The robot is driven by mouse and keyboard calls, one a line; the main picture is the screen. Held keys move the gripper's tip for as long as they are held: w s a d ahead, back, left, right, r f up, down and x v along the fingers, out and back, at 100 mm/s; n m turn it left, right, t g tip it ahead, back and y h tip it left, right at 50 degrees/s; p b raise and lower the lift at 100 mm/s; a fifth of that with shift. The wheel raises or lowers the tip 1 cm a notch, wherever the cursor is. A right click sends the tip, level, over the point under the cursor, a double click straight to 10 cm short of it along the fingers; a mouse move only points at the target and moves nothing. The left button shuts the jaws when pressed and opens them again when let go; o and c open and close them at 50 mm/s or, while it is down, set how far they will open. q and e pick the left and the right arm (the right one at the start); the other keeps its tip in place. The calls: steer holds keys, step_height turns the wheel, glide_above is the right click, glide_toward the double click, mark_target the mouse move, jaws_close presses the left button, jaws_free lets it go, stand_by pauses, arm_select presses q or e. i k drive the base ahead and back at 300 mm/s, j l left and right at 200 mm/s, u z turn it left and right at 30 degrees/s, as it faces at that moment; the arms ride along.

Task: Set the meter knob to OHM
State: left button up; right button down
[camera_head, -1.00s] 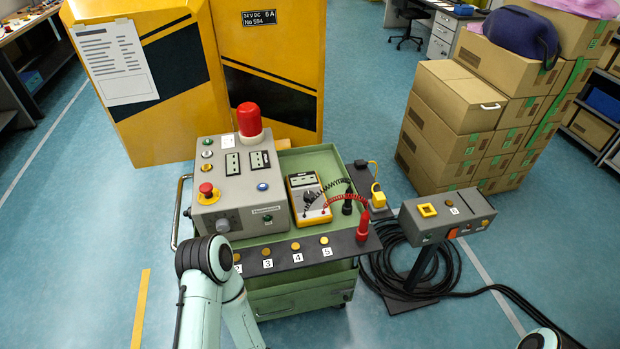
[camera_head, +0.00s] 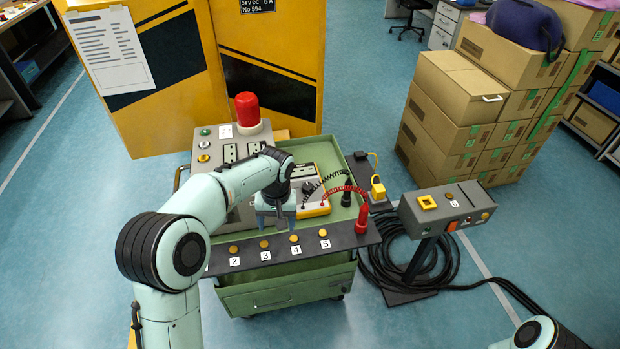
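The yellow-edged meter (camera_head: 321,209) lies in the green cart's tray, with a black and a red coiled lead running from it to the right. My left gripper (camera_head: 280,222) points down just left of the meter, above the front of the tray and near the numbered strip. My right gripper is out of view; only part of that arm shows at bottom right.
The grey control box (camera_head: 207,142) with a red beacon (camera_head: 248,109) stands left of the meter, partly behind my arm. Red (camera_head: 362,218) and black (camera_head: 346,196) probes stand at the tray's right. A dark strip (camera_head: 340,240) with numbered buttons borders the front. A grey pedestal box (camera_head: 446,208) stands right.

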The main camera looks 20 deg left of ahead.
mark_target(307, 186)
steer(key=i, duration=0.9)
